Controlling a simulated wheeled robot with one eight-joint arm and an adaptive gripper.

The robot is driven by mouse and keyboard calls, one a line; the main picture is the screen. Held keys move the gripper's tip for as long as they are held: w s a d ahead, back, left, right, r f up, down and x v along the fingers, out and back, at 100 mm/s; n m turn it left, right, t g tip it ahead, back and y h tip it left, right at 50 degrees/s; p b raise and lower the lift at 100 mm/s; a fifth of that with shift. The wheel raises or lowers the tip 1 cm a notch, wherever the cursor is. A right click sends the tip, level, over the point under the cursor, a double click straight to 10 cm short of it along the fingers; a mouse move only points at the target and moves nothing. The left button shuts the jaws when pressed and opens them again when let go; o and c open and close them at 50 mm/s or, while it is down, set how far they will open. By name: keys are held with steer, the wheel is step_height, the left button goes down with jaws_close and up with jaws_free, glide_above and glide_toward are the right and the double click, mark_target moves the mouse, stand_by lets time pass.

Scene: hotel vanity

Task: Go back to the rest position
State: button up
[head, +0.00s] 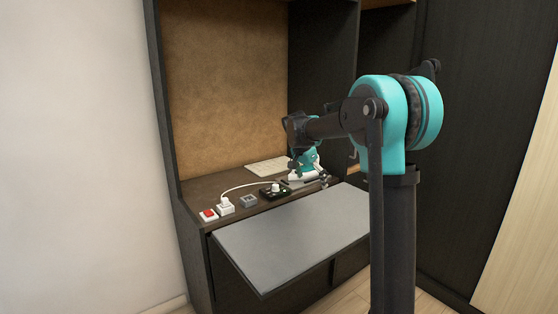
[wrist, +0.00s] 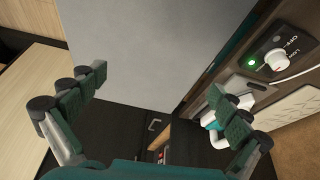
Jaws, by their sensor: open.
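My gripper (head: 308,173) is over the right part of the vanity top in the head view, at the end of my stretched-out arm. In the wrist view my gripper (wrist: 160,93) is open, its two fingers wide apart with nothing between them. A black control box (head: 274,192) with a white knob sits on the vanity top, left of my gripper. The wrist view shows this box (wrist: 262,70) with a green light lit and OFF and LOW markings. A white object (wrist: 216,138) lies partly hidden behind the right finger.
A grey flap (head: 290,240) juts out from the vanity front (head: 195,212). A pale flat pad (head: 265,166) lies behind. Dark cabinet panels (head: 480,120) stand right.

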steer(key=s+d+f+n, duration=0.1)
steer(key=s+d+f, duration=0.1)
steer(key=s, duration=0.4)
steer(key=s+d+f+n+y, duration=0.1)
steer(key=s+d+f+n, duration=0.1)
steer(key=s, duration=0.4)
steer(key=s+d+f+n+y, duration=0.1)
steer(key=s+f+n, duration=0.1)
steer(key=s+f, duration=0.2)
steer(key=shift+s+d+f+t, duration=0.15)
steer(key=shift+s+d+f, duration=0.05)
steer(key=shift+s, duration=0.55)
steer(key=shift+s+d+f+t, duration=0.15)
steer(key=shift+s+d, duration=0.05)
steer(key=shift+s, duration=0.5)
steer(key=s+f+n, duration=0.2)
steer(key=s+f, duration=0.3)
steer(key=s, duration=0.3)
steer(key=s+f+n+y, duration=0.1)
steer(key=s+f+n, duration=0.2)
steer(key=s, duration=0.6)
step_height(320, 180, down, 2)
steer(key=shift+s+d+f+t, duration=0.1)
steer(key=shift+s+d+t, duration=0.2)
steer(key=shift+d+t, duration=0.1)
